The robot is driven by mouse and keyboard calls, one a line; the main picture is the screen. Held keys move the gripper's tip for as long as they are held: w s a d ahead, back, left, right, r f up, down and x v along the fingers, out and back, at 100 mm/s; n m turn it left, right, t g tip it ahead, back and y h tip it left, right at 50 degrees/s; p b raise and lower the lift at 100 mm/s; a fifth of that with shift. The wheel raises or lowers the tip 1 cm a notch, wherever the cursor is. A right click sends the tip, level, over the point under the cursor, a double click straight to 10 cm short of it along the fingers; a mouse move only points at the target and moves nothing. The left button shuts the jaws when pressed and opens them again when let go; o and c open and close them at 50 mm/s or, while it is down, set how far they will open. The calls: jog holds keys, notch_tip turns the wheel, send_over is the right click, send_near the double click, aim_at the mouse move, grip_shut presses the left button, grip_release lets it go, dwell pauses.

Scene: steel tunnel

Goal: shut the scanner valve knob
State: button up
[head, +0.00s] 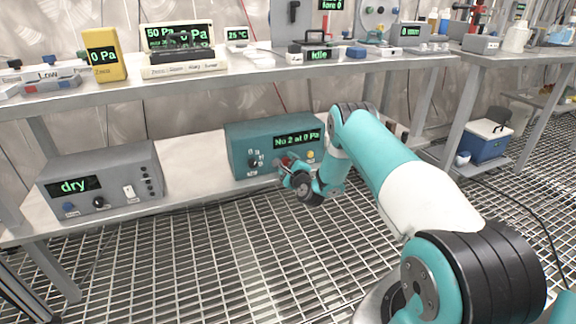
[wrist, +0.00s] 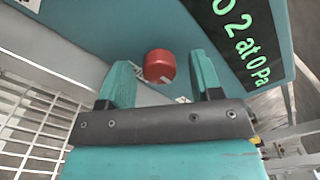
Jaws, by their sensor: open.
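The scanner is a teal box (head: 240,137) on the lower shelf, and its green display (head: 297,139) reads "No 2 at 0 Pa". A black selector knob (head: 254,162) is on its face. In the wrist view a round red knob (wrist: 159,64) stands out from the teal panel; I take it for the valve knob. My gripper (head: 284,166) is at the scanner's front. In the wrist view my gripper (wrist: 160,72) is open, with one teal finger on each side of the red knob. Gaps show on both sides, so neither finger visibly touches it.
A grey box (head: 120,166) with a "dry" display stands left on the same shelf. The upper bench (head: 210,76) runs above, with a yellow gauge (head: 105,54) and several instruments. A blue cooler (head: 487,142) is at the right. The grating floor in front is clear.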

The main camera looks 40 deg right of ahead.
jog(key=c, duration=0.9)
jog(key=shift+n, duration=0.3)
jog(key=n, duration=0.3)
jog(key=shift+n, duration=0.4)
jog(key=n, duration=0.4)
jog(key=shift+n+b, duration=0.3)
jog(key=shift+b, duration=0.05)
jog(key=n+b, duration=0.1)
jog(key=n, duration=0.3)
jog(key=shift+n+b, duration=0.65)
jog(key=shift+n, duration=1.75)
jog(key=shift+r, duration=0.1)
